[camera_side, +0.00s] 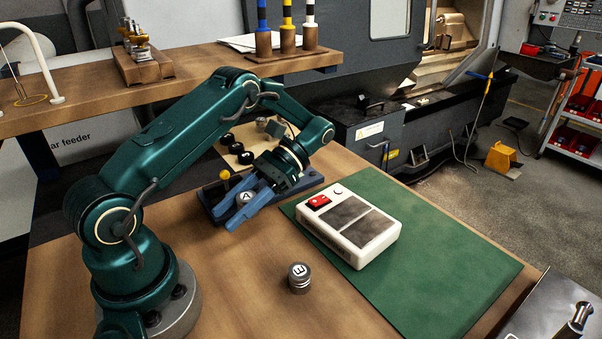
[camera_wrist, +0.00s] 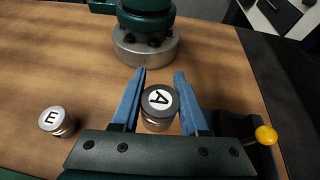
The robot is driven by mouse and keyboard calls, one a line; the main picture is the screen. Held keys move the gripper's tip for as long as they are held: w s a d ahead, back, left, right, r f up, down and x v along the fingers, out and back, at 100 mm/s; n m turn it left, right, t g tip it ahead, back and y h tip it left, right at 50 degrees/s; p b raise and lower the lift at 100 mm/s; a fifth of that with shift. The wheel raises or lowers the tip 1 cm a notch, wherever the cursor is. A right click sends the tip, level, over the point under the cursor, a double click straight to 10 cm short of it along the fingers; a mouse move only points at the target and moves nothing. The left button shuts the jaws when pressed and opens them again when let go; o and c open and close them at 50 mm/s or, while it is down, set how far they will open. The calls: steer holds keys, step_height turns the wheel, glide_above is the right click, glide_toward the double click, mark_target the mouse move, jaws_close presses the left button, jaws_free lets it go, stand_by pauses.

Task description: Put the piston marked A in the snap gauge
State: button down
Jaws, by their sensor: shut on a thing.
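The piston marked A (camera_side: 243,198) is a grey metal cylinder with a white lettered top. It also shows in the wrist view (camera_wrist: 159,103), upright between the two blue fingers. My gripper (camera_side: 241,207) is shut on it, and the fingertips reach past it in the wrist view (camera_wrist: 159,75). A dark blue fixture with a yellow ball knob (camera_side: 225,175), which looks like the snap gauge, lies close under and behind my gripper in the side view. The knob also shows at the right in the wrist view (camera_wrist: 265,135). My gripper hides much of the fixture; I cannot tell the piston's height above it.
A piston marked E (camera_side: 299,278) stands on the bench in front. A white box with a red switch (camera_side: 350,228) sits on the green mat (camera_side: 460,260) to the right. A light board with black round parts (camera_side: 226,157) lies behind. Bare wood is free at front left.

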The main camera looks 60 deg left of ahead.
steer(key=w+a+r+m+t+y, duration=0.2)
steer(key=a+r+m+t+y, duration=0.45)
steer(key=a+m, duration=0.3)
steer(key=w+a+r+m+t+y, duration=0.1)
steer(key=a+r+m+t+y, duration=0.4)
steer(key=a+m+t+y, duration=0.45)
steer(key=g+h, duration=0.1)
steer(key=g, duration=0.2)
glide_above(262, 182)
steer(key=w+a, duration=0.2)
steer(key=a, duration=0.1)
steer(key=f, duration=1.2)
steer(key=shift+s+d, duration=0.1)
steer(key=shift+d, duration=0.1)
steer(key=shift+f, duration=1.95)
steer(key=shift+f, duration=0.1)
steer(key=shift+c, duration=2.1)
jaws_free()
